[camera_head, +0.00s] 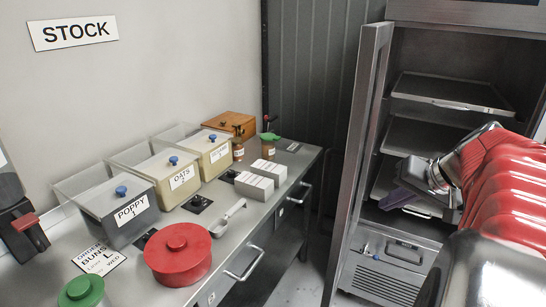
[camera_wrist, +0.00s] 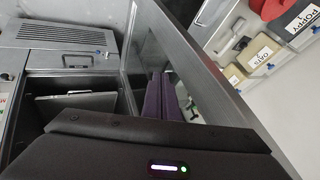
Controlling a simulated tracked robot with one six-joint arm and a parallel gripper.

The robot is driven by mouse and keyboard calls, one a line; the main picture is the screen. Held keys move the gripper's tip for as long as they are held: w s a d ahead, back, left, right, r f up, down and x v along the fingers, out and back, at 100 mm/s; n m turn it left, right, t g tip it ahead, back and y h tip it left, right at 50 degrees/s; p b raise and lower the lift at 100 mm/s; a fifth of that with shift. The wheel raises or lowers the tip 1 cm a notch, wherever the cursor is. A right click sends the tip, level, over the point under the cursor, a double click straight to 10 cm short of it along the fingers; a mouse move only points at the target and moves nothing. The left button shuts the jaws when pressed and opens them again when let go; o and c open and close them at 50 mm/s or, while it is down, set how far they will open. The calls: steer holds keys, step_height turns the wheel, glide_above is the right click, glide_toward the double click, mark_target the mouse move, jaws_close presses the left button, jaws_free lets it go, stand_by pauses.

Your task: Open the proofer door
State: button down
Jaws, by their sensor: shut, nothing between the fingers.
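The proofer (camera_head: 465,15) stands at the right of the head view. Its door (camera_head: 361,140) is a tall grey panel, swung outward at the left side of the opening, so the shelves inside show. In the wrist view the door (camera_wrist: 205,75) runs diagonally, with a dark glass pane in its frame. My gripper (camera_head: 386,202) is shut and empty, in front of the opening, to the right of the door. Its purple fingers (camera_wrist: 160,80) lie close to the door's inner side in the wrist view; I cannot tell whether they touch it. The door handle is not visible.
Trays (camera_head: 450,92) rest on the proofer's shelves. A steel counter (camera_head: 225,265) stands at left with labelled bins (camera_head: 122,222), a red lidded pot (camera_head: 180,262) and a scoop (camera_head: 228,218). A narrow strip of floor (camera_head: 305,275) is free between counter and door.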

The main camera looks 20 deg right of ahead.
steer(key=w+a+f, duration=0.2)
steer(key=w+f, duration=0.1)
steer(key=w, duration=0.2)
steer(key=shift+w+a+f, duration=0.2)
steer(key=shift+w+a, duration=0.1)
steer(key=shift+a, duration=0.1)
steer(key=shift+w, duration=0.1)
